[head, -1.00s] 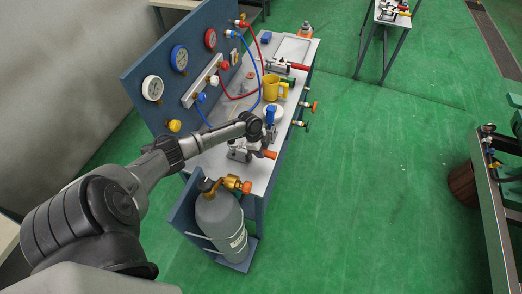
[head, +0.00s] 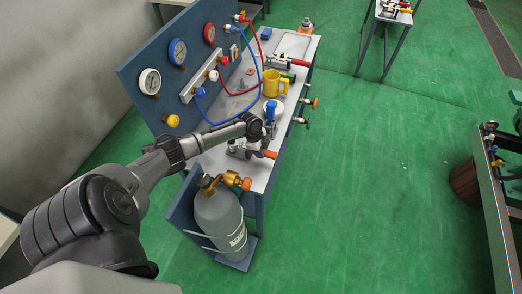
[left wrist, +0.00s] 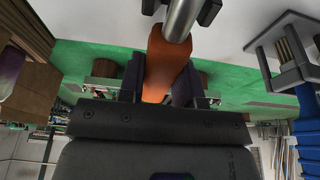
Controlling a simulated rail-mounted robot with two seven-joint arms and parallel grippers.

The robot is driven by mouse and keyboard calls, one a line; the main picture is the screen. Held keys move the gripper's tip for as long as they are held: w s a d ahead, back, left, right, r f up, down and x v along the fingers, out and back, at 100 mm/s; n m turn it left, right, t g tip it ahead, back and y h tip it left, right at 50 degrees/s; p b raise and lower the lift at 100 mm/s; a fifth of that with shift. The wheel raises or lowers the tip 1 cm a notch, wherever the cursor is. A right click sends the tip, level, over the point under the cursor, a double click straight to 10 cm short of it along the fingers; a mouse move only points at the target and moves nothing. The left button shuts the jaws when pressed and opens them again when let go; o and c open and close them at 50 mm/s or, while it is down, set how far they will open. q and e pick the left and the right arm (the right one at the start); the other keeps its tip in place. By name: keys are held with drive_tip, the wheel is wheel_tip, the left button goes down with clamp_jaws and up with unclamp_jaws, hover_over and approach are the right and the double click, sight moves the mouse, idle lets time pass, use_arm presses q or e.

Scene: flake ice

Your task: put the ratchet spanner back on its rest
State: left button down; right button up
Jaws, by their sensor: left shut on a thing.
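My left gripper (head: 269,140) is low over the near end of the workbench. In the left wrist view its fingers (left wrist: 158,85) are shut around an orange handle with a bright metal shaft, apparently the ratchet spanner (left wrist: 168,62). The shaft runs out of the top of that view, so its far end is hidden. In the head view an orange handle end (head: 266,154) shows just below the gripper. A small metal fixture (head: 239,150) stands beside it on the bench. I cannot tell whether this is the rest, or whether the tool touches it. My right gripper is not in view.
The bench (head: 260,179) also holds a yellow mug (head: 271,84) and a red-handled tool (head: 297,63). A blue gauge panel (head: 140,67) with red and blue hoses borders its left. A grey gas cylinder (head: 219,218) stands at the near end.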

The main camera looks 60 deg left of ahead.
use_arm(q)
drive_tip(key=shift+f, duration=0.3)
drive_tip(key=c, duration=0.9)
unclamp_jaws()
drive_tip(key=shift+o, duration=0.7)
drive_tip(key=shift+r, duration=0.15)
drive_tip(key=shift+r, duration=0.1)
